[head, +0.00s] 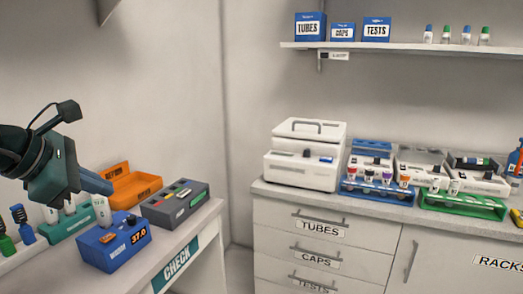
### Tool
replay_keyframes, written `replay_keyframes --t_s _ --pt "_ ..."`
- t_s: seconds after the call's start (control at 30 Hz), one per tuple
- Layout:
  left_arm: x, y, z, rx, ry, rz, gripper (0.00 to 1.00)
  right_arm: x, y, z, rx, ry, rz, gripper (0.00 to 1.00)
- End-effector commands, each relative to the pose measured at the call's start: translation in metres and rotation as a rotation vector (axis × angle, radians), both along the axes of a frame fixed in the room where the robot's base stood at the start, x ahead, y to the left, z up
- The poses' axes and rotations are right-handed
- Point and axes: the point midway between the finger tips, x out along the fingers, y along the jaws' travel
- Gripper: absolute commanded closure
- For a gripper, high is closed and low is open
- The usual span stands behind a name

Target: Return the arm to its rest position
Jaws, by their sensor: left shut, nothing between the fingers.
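My left gripper (97,183) comes in from the left and hangs above the left bench (204,222). Its fingers are shut with nothing between them. They point right, over the area of the blue box with a 37.0 display (115,243) and in front of the orange tray (133,187). I cannot tell how far above these things the fingertips are. My right gripper is not in view.
The left bench, labelled CHECK, also holds a grey device (175,205), a teal rack (70,223) and bottles. On the right counter (275,188) stand a white machine (303,157), a blue rack (376,191) and a green rack (462,205). A wall shelf (400,46) hangs above.

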Motion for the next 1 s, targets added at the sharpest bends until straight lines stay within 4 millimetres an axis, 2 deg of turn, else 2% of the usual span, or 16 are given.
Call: replay_keyframes --t_s 0.03,0.2,0.3,0.43,0.57,0.67,0.77,0.87,0.9,1.0 --pt "-0.001 -0.02 -0.012 -0.076 0.04 -0.049 1.0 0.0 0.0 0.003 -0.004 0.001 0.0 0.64" --pt "-0.016 -0.094 -0.044 -0.419 0.19 -0.198 1.0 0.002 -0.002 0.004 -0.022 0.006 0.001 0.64" --pt "-0.033 -0.136 -0.054 -0.706 0.32 -0.252 1.0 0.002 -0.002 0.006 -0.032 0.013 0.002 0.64" --pt "-0.051 -0.176 -0.055 -1.182 0.539 -0.227 1.0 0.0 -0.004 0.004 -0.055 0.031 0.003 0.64" --pt "-0.05 -0.183 -0.06 -1.647 0.756 -0.067 1.0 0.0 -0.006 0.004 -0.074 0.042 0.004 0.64" --pt "-0.042 -0.172 -0.08 -1.991 0.919 0.152 1.0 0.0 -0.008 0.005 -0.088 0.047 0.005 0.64" --pt "-0.037 -0.153 -0.126 -2.334 1.081 0.491 1.0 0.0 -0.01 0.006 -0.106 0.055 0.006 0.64" --pt "-0.049 -0.134 -0.195 -2.617 1.211 0.942 1.0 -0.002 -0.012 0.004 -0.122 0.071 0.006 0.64" --pt "-0.06 -0.129 -0.223 2.632 -1.22 -1.101 1.0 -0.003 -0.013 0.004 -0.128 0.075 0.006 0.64" --pt "-0.095 -0.123 -0.284 2.271 -1.052 -1.263 1.0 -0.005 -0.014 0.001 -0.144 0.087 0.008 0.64"
